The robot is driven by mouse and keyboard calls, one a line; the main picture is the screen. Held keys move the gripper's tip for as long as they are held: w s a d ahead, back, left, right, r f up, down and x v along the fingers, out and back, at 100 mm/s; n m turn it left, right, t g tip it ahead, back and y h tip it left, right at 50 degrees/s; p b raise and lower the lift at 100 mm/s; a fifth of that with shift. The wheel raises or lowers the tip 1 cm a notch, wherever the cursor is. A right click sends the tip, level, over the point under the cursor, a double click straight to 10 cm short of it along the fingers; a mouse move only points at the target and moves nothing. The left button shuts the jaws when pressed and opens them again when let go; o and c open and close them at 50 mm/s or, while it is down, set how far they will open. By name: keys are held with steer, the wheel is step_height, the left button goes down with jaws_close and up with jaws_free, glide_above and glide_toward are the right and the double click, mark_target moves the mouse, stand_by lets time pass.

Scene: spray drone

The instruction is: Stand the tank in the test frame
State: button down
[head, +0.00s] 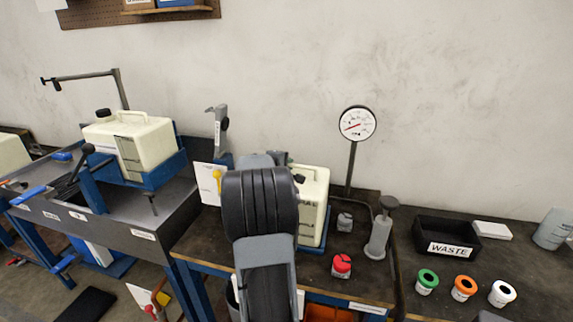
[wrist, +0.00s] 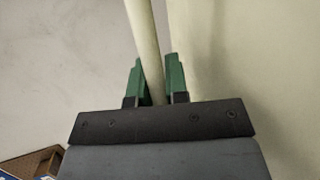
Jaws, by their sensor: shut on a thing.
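A cream tank (head: 314,195) with a dark cap stands at the centre of the head view, partly hidden behind my arm. In the wrist view, the green fingers of my gripper (wrist: 158,75) are shut on a cream bar-shaped handle (wrist: 146,45). The tank's pale wall (wrist: 245,60) fills the right side of that view. My gripper is mostly hidden behind my arm in the head view.
Another cream tank (head: 150,140) sits in a blue cradle at the left. A black waste bin (head: 447,236) is farther right.

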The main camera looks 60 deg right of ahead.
steer(key=c, duration=1.6)
jaws_free()
steer(key=o, duration=0.5)
steer(key=b+v, duration=0.1)
steer(key=v, duration=1.1)
steer(key=shift+a, duration=0.15)
steer(key=s+a+f+t+y, duration=0.1)
steer(key=a+f+y, duration=0.3)
steer(key=a, duration=0.9)
steer(key=s+a+f+t+y, duration=0.1)
steer(key=a+y, duration=0.4)
steer(key=a, duration=0.8)
steer(key=s+a+f+m+t+y, duration=0.1)
steer(key=s+a+f+y, duration=0.2)
steer(key=a, duration=1)
steer(key=shift+s+f+y, duration=0.15)
steer(key=shift+f+y, duration=0.45)
steer(key=shift+f, duration=0.35)
steer(key=shift+s+f+y, duration=0.15)
steer(key=shift+f+y, duration=0.45)
steer(key=shift+f, duration=0.3)
